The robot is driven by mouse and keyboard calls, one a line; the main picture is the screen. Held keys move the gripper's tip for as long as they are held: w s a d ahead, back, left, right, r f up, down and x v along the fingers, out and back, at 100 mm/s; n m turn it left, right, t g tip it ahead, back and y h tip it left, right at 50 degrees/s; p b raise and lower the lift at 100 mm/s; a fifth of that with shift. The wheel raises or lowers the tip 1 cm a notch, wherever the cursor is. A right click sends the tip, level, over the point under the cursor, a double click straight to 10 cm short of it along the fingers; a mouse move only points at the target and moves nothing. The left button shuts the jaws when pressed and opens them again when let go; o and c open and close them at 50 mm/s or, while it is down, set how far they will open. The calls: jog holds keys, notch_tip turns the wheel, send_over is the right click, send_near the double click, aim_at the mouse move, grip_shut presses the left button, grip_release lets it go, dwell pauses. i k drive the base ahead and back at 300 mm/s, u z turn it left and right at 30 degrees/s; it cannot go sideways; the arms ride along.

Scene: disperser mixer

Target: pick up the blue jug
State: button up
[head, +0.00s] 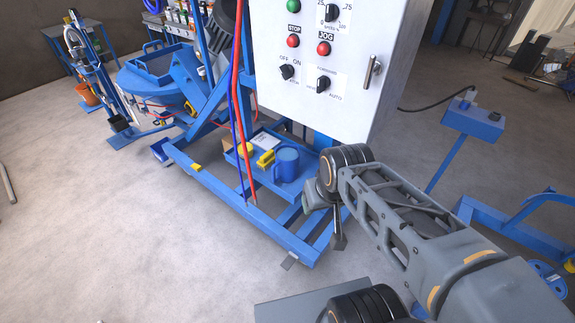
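The blue jug (287,165) stands upright on a blue shelf (262,187) low in the blue machine frame, below the control cabinet. Its handle side faces left, next to a yellow item. My gripper (338,240) hangs at the end of my arm, to the right of and nearer than the jug, apart from it. Its fingers are small and partly hidden by the wrist, so I cannot tell whether they are open or shut.
The white control cabinet (335,85) overhangs the shelf. Red and blue hoses (238,110) run down in front of the shelf's left part. Frame rails (240,207) edge the front. A blue pedal stand (472,120) stands right. Concrete floor is clear at front left.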

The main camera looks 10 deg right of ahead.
aim_at(286, 164)
jog(key=u, duration=1.95)
jog(key=i, duration=1.35)
jog(key=z, duration=2.7)
